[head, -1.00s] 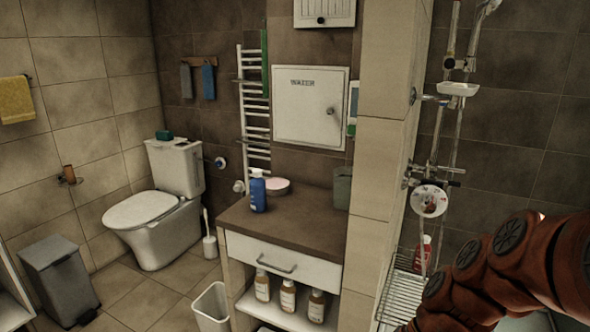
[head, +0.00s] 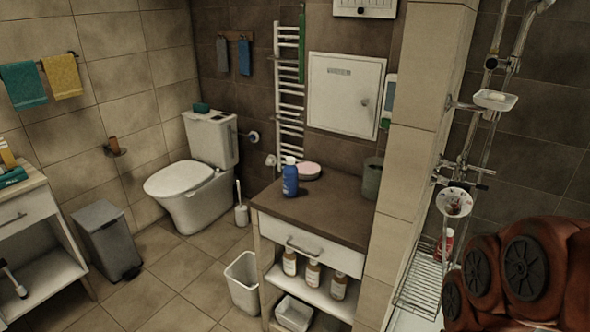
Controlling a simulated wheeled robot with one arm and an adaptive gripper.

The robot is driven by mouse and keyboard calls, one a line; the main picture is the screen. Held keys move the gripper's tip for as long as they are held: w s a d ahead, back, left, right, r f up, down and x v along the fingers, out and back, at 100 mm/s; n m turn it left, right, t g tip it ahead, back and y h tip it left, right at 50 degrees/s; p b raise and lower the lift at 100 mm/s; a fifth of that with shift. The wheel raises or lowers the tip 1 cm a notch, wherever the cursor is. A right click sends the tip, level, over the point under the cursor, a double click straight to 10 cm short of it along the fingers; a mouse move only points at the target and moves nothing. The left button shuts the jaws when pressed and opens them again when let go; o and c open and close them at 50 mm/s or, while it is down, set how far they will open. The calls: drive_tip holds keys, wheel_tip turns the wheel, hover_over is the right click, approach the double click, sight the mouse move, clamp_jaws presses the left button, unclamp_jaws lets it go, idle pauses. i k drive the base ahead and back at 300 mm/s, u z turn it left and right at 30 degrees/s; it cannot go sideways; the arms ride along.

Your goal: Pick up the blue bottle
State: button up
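The blue bottle (head: 290,178) stands upright on the brown top of a small cabinet (head: 325,212). It has a white cap and a pale label mark. It stands near the left side of the top, just in front of a pink round dish (head: 308,170). My arm shows as reddish-brown links at the lower right of the head view, well apart from the bottle. My gripper is outside the view.
A grey-green cup (head: 372,178) stands at the right of the cabinet top, by a tiled pillar (head: 412,160). A white bin (head: 243,280) and grey bin (head: 108,240) stand on the floor. Tiles (head: 185,268) between them are clear.

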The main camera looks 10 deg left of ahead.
sight(290, 171)
drive_tip(key=z, duration=1.1)
drive_tip(key=i, duration=0.6)
drive_tip(key=u, duration=3.3)
